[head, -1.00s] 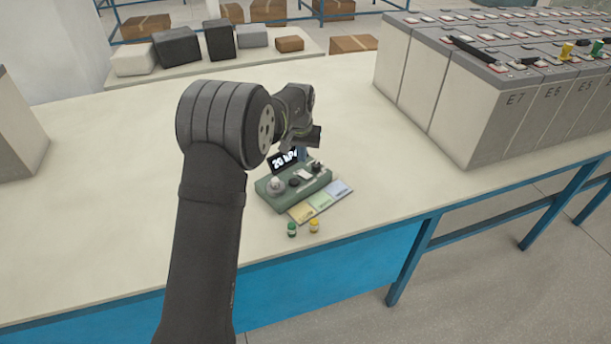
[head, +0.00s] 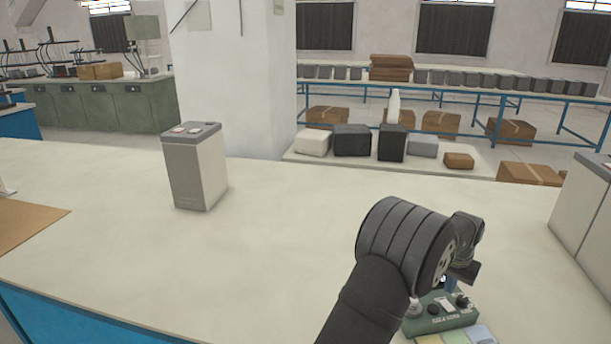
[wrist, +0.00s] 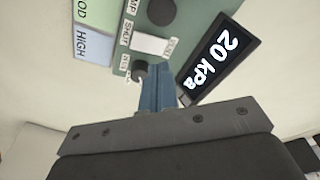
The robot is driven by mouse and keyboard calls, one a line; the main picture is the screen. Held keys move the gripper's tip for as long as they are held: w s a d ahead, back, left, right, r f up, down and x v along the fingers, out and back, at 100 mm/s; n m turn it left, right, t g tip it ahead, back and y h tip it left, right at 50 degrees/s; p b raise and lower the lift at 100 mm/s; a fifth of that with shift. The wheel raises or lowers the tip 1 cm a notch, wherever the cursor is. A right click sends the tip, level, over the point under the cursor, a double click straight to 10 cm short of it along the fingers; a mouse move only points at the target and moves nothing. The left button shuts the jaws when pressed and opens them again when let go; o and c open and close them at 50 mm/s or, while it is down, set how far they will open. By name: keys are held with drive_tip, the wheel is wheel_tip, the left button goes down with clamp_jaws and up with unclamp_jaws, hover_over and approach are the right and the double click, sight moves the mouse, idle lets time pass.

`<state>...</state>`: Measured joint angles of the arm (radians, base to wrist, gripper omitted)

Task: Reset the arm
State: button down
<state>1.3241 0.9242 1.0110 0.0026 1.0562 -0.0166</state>
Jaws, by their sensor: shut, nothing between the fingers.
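My gripper (wrist: 157,90) shows in the wrist view as blue fingers held together with nothing between them. It is over the green device (wrist: 125,75), close to its lit display (wrist: 222,50), which reads "20 kPa". I cannot tell whether the fingertips touch the device. In the head view my arm reaches in from the bottom, and its dark wrist part is beside the green device (head: 432,322) at lower right. The gripper fingers are mostly hidden there. Coloured label cards (wrist: 92,28) lie along the device's edge.
A grey and white battery (head: 195,170) stands on the pale table (head: 270,230) left of my arm. More battery cases (head: 585,210) stand at the right edge. Boxes (head: 391,143) sit on a far table. The table's middle is clear.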

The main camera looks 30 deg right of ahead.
sight(445, 301)
wheel_tip(445, 301, down, 4)
drive_tip(key=shift+r, duration=0.15)
drive_tip(key=shift+r, duration=0.2)
drive_tip(key=a+r+n+h, duration=0.1)
drive_tip(key=a+r+n, duration=0.2)
drive_tip(key=r, duration=0.7)
drive_tip(key=w+a+r+n+g+h, duration=0.1)
drive_tip(key=a+r+n, duration=0.2)
drive_tip(key=a+r, duration=0.4)
wheel_tip(445, 301, up, 3)
drive_tip(key=shift+r+g+h, duration=0.1)
drive_tip(key=shift+g+h, duration=0.2)
idle(0.6)
drive_tip(key=shift+w, duration=0.1)
